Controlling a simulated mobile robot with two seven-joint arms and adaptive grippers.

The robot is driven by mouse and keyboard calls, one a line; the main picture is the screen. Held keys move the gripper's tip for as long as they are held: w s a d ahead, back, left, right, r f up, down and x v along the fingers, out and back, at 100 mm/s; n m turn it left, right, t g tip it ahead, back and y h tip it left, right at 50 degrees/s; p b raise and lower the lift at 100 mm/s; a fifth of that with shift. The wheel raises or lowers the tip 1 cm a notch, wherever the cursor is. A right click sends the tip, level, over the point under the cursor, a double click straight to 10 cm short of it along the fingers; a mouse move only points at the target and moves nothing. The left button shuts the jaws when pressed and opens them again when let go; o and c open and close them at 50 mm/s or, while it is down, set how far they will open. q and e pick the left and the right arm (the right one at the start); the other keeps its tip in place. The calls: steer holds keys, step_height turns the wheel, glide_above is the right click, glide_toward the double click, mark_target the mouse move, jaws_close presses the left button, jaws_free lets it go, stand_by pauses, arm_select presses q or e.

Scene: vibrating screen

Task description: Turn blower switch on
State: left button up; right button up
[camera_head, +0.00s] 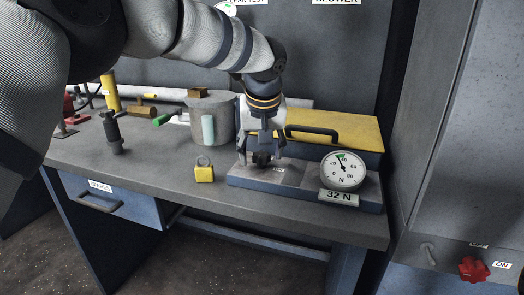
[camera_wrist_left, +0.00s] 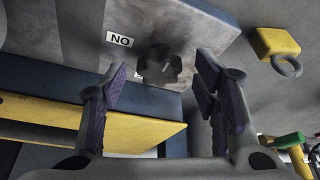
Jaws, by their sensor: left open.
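A black lobed knob (camera_wrist_left: 158,66) with a pale mark sits on a grey-topped blue base (camera_head: 305,192) on the bench; an upside-down label (camera_wrist_left: 120,39) beside it reads ON. My left gripper (camera_head: 261,156) points down over this knob, which also shows, partly hidden, in the head view (camera_head: 262,161). In the left wrist view the open fingers stand to either side of the knob, with gaps. A red knob (camera_head: 474,269) with an ON label sits on the cabinet at right. A BLOWER sign (camera_head: 336,2) is on the back panel. I cannot tell which knob is the blower switch.
A gauge (camera_head: 342,170) with a 32 N plate stands at the base's right. A yellow-topped box (camera_head: 340,131) with a black handle is behind. A yellow padlock (camera_head: 204,172), a grey cylinder (camera_head: 210,120) and tools lie left. The front bench edge is clear.

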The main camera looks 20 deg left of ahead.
arm_select(q)
steer(key=shift+w, duration=0.1)
steer(key=c, duration=1.1)
